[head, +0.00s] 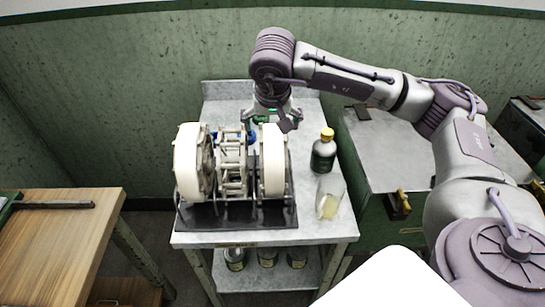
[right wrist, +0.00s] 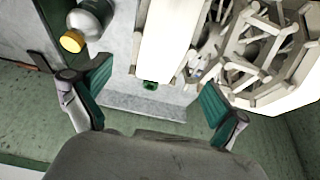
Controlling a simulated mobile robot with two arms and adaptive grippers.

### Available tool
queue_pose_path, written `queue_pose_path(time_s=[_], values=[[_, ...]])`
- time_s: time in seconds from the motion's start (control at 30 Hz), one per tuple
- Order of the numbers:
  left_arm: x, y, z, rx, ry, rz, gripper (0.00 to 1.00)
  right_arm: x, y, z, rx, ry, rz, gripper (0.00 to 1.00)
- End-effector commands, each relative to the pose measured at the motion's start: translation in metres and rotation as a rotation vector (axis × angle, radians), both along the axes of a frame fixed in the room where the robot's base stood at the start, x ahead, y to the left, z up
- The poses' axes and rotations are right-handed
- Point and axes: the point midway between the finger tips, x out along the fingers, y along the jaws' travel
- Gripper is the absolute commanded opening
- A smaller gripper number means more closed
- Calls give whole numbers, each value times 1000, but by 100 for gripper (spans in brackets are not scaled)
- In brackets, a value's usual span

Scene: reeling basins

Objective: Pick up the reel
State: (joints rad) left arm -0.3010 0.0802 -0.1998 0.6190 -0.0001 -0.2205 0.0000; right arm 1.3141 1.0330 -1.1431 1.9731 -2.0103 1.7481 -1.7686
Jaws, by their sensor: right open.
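A pale reel with an open spoked frame (head: 232,163) sits between two white rounded housings, the left one (head: 188,165) and the right one (head: 273,160), on a dark base plate (head: 240,217). My right gripper (head: 273,118) is above and behind the right housing, pointing down. In the right wrist view its two teal-padded fingers (right wrist: 155,95) are spread wide and empty. A white housing (right wrist: 172,38) shows beyond the gap between them, and the spoked frame (right wrist: 268,42) is at the right. I cannot tell the exact distance. My left gripper is out of view.
The stand is a grey metal table (head: 325,222). A dark bottle with a yellow cap (head: 323,153) and a clear jar (head: 330,196) stand right of the machine. Several jars (head: 266,257) are on the lower shelf. A wooden table (head: 60,235) is at left, a green wall behind.

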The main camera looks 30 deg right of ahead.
Motion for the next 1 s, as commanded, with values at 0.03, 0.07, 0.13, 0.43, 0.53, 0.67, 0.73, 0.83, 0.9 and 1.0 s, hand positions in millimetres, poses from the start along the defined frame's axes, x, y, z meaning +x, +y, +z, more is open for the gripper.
queue_pose_path(time_s=[0.03,0.07,0.13,0.43,0.53,0.67,0.73,0.83,0.9,1.0], values=[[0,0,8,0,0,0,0,-1,-3,-6,-2,8,-2,98],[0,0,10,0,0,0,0,0,-4,-10,-1,8,-2,98],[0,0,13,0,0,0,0,2,-6,-21,-1,6,-2,98],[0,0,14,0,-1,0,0,9,-9,-38,0,2,0,98],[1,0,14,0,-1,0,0,9,-9,-38,0,2,0,98],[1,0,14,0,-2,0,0,9,-9,-38,1,2,0,76],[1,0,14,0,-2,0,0,9,-9,-38,1,2,-1,65],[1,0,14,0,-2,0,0,9,-9,-38,1,2,-1,48],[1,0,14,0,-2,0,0,9,-9,-38,1,2,-1,36],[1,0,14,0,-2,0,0,9,-9,-37,1,-1,-1,27]])
